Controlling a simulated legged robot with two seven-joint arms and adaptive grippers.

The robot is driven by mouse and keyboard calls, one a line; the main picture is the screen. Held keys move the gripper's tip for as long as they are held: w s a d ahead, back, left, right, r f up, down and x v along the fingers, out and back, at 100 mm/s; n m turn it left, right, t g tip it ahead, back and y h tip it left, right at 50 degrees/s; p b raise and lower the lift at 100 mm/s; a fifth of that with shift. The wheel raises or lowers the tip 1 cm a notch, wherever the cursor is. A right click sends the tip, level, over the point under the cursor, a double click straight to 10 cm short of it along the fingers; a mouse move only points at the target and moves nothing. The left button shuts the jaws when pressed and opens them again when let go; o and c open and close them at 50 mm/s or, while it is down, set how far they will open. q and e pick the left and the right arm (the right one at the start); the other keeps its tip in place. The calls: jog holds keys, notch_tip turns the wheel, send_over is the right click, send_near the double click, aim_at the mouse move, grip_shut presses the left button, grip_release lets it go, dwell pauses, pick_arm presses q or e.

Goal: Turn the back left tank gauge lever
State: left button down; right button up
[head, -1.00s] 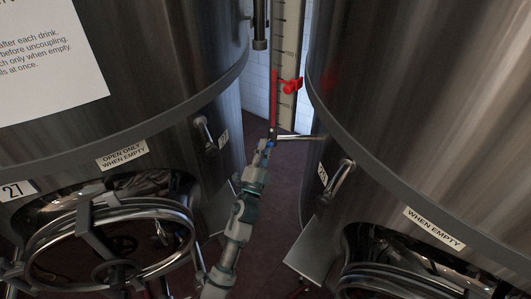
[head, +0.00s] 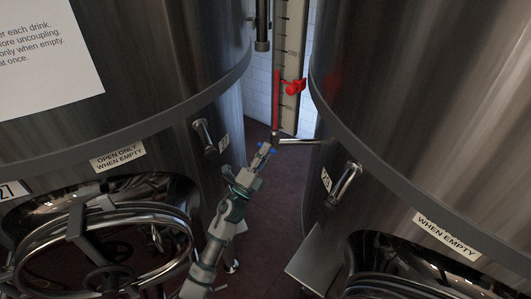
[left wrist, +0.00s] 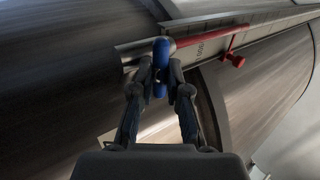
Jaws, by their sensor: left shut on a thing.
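A tall pale gauge (head: 288,100) with a scale, a red column and a red marker (head: 293,88) stands in the gap between two steel tanks. A silver pipe (head: 298,141) at its foot runs right towards the right tank. My left gripper (head: 264,151) is just below left of that foot, shut on a small blue lever handle (left wrist: 161,54). The blue handle sticks out on both sides of the fingers. The gauge (left wrist: 205,45) runs up to the right in the left wrist view. The handle's joint to the gauge is mostly hidden. My right gripper is not in view.
The left tank (head: 150,60) and right tank (head: 430,90) stand close on both sides. A round hatch wheel (head: 105,245) is at lower left. Short metal handles (head: 204,135) (head: 346,181) jut from both tanks. Open dark floor (head: 265,215) shows between them.

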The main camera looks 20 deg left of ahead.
pick_arm(q)
jog(key=shift+f, duration=0.1)
jog(key=c, duration=1.2)
grip_release()
jog(key=shift+w, duration=0.15)
jog(key=shift+o, duration=0.2)
